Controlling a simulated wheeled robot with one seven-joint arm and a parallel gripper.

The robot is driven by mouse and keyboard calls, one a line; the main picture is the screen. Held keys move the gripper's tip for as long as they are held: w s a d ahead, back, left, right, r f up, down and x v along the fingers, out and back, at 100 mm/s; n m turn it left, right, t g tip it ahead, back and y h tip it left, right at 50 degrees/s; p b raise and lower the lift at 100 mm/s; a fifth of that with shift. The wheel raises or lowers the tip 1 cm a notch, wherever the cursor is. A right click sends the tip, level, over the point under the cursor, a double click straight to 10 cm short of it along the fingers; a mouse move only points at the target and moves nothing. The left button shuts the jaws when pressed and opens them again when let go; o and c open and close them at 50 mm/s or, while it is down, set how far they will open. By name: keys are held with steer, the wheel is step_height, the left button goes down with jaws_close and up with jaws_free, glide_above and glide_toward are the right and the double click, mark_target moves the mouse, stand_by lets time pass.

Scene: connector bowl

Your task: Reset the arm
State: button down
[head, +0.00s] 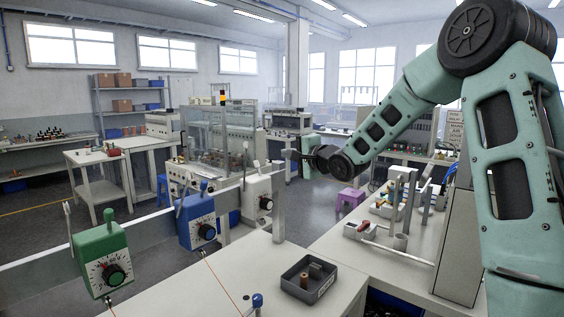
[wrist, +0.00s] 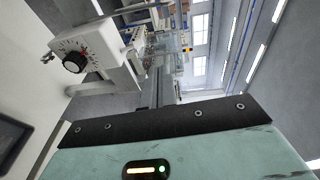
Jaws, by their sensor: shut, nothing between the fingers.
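My arm reaches in from the right in the head view and bends down to the left. My gripper (head: 294,155) is at its far end, small and dark, held up in the air above the level of the benches. It is shut and holds nothing. The wrist view shows my teal hand housing with a black band across the bottom; the fingertips cannot be made out clearly there.
A green dial box (head: 101,259), a blue dial box (head: 197,222) and a white dial box (head: 262,200) line a rail. The white one also shows in the wrist view (wrist: 88,48). A dark tray (head: 308,281) holds small parts. A metal post (head: 279,205) stands nearby.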

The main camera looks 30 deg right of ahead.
steer(key=shift+s+r, duration=0.2)
steer(key=shift+s, duration=0.25)
steer(key=s+a+f+n+g+b, duration=0.2)
steer(key=s+a+f+n+g, duration=0.4)
steer(key=a, duration=0.5)
steer(key=s+a+f+n+g+b, duration=0.1)
steer(key=s+a+f+n+g, duration=0.1)
steer(key=s+a+f+n, duration=0.75)
steer(key=s+a+f+n+g+b, duration=0.1)
steer(key=s+a+f+n+g, duration=0.1)
steer(key=s, duration=0.7)
steer(key=s+a+f+n+g+h, duration=0.1)
steer(key=s+a+f+n+g, duration=0.1)
steer(key=s, duration=0.7)
steer(key=s+a+f+n+g+h+b, duration=0.1)
steer(key=s+a+n+g, duration=0.3)
steer(key=s, duration=0.5)
steer(key=shift+s+a+f+g+b, duration=0.2)
steer(key=shift+f+g+b, duration=0.2)
steer(key=shift+f, duration=0.5)
